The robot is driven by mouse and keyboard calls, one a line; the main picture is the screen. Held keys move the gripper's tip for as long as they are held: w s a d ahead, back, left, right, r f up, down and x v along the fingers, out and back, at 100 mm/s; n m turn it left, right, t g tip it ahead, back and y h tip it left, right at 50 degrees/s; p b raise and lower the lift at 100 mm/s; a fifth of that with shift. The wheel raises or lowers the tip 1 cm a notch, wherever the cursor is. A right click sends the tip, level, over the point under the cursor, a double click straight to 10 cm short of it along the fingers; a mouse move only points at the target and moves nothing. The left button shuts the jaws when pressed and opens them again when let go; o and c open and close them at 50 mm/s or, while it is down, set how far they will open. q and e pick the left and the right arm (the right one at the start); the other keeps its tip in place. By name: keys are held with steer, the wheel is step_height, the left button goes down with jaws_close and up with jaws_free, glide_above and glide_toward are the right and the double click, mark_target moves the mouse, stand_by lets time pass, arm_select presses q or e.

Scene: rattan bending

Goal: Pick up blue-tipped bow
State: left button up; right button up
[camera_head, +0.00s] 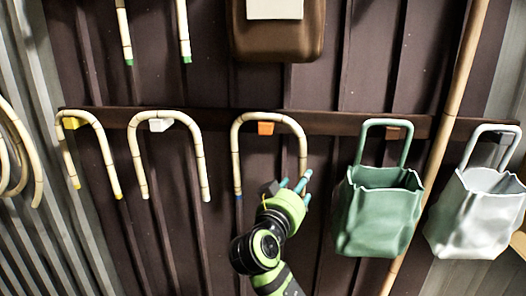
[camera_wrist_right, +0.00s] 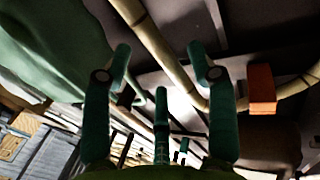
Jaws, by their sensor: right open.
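The blue-tipped bow (camera_head: 237,160) is a pale rattan U hanging upside down from an orange peg (camera_head: 265,128). Its blue tip shows at its left leg's lower end. My right gripper (camera_head: 297,181) is at the lower end of the bow's right leg, whose tip is hidden. In the right wrist view the gripper (camera_wrist_right: 160,62) is open, with teal fingers. The bow (camera_wrist_right: 165,52) passes across the gap between the fingertips, and the orange peg (camera_wrist_right: 262,88) shows at right. I cannot tell whether the fingers touch the bow. My left gripper is not in view.
A yellow-tipped bow (camera_head: 104,150) and a white-tipped bow (camera_head: 197,150) hang at left. A green bag (camera_head: 378,215) hangs close to the right of my gripper, with a white bag (camera_head: 480,220) beyond. A long pole (camera_head: 455,90) stands between them. Green-tipped rattan ends (camera_head: 184,35) hang above.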

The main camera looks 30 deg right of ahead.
steer(key=p+x, duration=0.1)
steer(key=x, duration=0.3)
steer(key=shift+d, duration=0.15)
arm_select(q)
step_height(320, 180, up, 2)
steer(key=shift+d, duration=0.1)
arm_select(e)
jaws_close()
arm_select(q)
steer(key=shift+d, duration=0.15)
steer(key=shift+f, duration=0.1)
